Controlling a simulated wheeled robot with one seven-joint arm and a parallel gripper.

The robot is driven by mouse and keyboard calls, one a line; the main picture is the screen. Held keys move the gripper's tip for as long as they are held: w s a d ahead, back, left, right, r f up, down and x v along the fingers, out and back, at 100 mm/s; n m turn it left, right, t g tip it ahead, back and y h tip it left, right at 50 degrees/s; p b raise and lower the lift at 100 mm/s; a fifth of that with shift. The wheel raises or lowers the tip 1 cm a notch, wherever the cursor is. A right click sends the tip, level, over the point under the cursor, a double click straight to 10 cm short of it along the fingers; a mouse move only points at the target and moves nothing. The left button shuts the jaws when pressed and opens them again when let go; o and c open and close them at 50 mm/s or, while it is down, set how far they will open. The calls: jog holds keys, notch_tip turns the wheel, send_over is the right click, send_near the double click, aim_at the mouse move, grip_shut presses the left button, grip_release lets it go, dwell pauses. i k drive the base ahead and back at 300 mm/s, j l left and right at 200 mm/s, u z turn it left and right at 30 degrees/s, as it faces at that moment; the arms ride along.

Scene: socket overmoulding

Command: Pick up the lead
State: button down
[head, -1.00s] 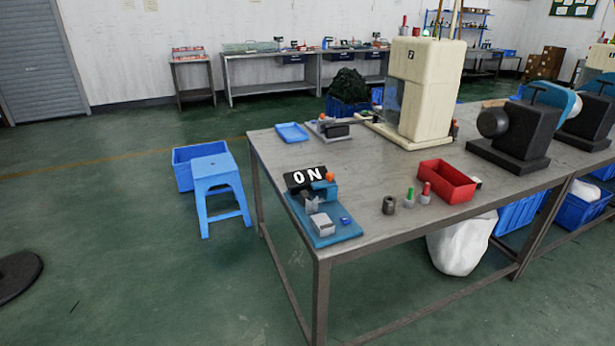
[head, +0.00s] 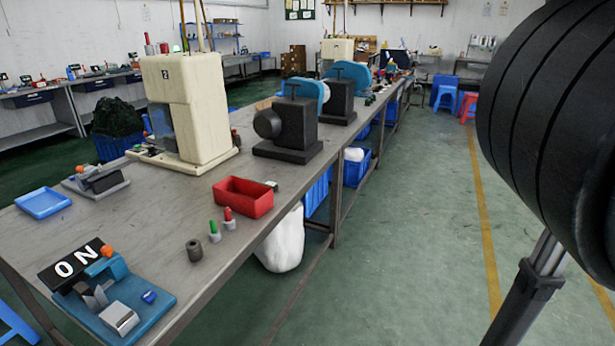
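I cannot pick out a single lead for certain. A dark green tangled heap (head: 118,117) sits in a blue crate (head: 112,148) on the floor beyond the workbench (head: 150,228); I cannot tell whether it is made of leads. A cream moulding machine (head: 175,105) marked 2 stands farther back. My gripper is not in view.
A red bin (head: 243,198), blue tray (head: 42,203), dark cylinder (head: 194,250) and green- and red-topped pieces (head: 214,232) are on the bench. A white sack (head: 283,240) is under it. A large dark ribbed form (head: 560,120) fills the right. Floor right of the bench is open.

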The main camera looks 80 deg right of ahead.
aim_at(274, 186)
jog(key=z, duration=1.55)
jog(key=i+l+z, duration=0.1)
jog(key=i+l, duration=0.85)
